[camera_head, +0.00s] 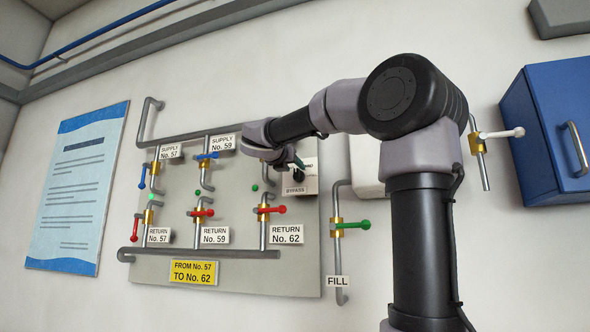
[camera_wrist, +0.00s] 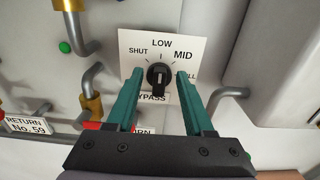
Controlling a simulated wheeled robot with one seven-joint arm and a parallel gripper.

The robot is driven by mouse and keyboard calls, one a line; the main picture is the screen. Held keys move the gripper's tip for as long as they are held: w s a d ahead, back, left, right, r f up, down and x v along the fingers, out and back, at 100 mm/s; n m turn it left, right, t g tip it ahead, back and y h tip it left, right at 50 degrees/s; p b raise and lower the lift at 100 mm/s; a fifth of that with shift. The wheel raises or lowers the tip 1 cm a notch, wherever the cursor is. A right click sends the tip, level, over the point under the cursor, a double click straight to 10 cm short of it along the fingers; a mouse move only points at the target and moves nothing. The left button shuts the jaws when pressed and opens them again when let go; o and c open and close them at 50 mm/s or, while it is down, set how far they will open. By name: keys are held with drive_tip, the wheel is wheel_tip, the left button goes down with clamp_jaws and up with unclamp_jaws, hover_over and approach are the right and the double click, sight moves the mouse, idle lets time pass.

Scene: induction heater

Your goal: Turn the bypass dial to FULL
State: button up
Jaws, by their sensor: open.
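The bypass dial (camera_wrist: 159,76) is a black round knob with a raised grip bar, on a white plate (camera_wrist: 190,48) marked SHUT, LOW and MID. A last label at the right ends in "LL", its start hidden behind a finger. The grip bar stands roughly upright in the wrist view; I cannot tell which end points. My gripper (camera_wrist: 162,77) is open, its two teal fingers reaching toward the plate, one either side of the dial. I see no contact with the knob. In the head view my gripper (camera_head: 298,163) partly covers the plate above the word BYPASS (camera_head: 294,190).
The grey panel (camera_head: 200,276) carries pipes and several valves with blue and red handles. A red-handled valve (camera_head: 270,209) sits just below left of the dial. A green-handled FILL valve (camera_head: 350,225) is to the right, and a blue cabinet (camera_head: 555,130) hangs farther right.

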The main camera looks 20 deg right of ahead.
drive_tip(key=shift+x, duration=1)
drive_tip(key=shift+c, duration=0.3)
clamp_jaws()
